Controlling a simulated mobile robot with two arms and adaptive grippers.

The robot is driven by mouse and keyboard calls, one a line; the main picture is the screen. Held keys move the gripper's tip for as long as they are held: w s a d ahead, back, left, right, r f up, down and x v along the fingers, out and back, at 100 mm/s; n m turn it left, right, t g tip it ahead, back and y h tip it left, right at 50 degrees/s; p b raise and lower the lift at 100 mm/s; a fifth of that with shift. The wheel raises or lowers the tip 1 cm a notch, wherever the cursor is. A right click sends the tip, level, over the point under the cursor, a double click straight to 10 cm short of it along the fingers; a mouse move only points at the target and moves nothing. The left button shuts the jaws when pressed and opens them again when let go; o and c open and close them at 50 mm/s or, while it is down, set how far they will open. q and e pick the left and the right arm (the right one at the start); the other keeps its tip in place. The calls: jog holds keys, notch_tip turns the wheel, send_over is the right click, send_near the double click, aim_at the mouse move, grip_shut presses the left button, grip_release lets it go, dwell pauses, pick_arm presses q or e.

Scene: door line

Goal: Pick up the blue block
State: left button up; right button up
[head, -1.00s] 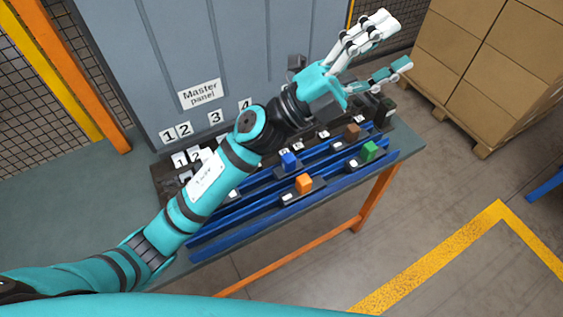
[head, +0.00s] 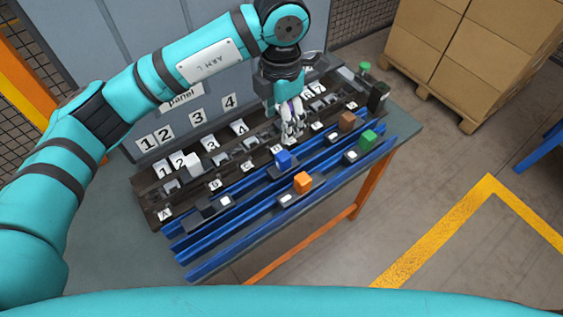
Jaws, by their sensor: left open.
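The blue block (head: 283,159) sits on a dark carrier on the blue rails, near the middle of the table in the head view. My left gripper (head: 291,137) points down just behind the block in the picture. It is open and empty, its pale fingers seen nearly edge-on. A small gap shows between the fingertips and the block; their height above the rails is hard to tell. My right gripper is out of view.
An orange block (head: 303,182) sits on a nearer rail, with a green block (head: 368,138) and a brown block (head: 347,120) to the right. Behind stand a dark numbered rack and the grey panel (head: 130,40). Stacked cartons (head: 480,60) are at the back right.

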aim_at(282, 156)
pick_arm(q)
notch_tip(282, 156, down, 8)
jog(key=shift+f+p, duration=0.25)
jog(key=shift+p, duration=0.7)
jog(key=f+p, duration=0.1)
jog(key=f, duration=0.1)
jog(key=f+p, duration=0.1)
jog(key=f, duration=0.1)
jog(key=shift+s+d+f, duration=0.15)
jog(key=shift+s+f, duration=0.05)
jog(key=shift+f, duration=0.45)
jog(key=shift+w, duration=0.1)
grip_shut()
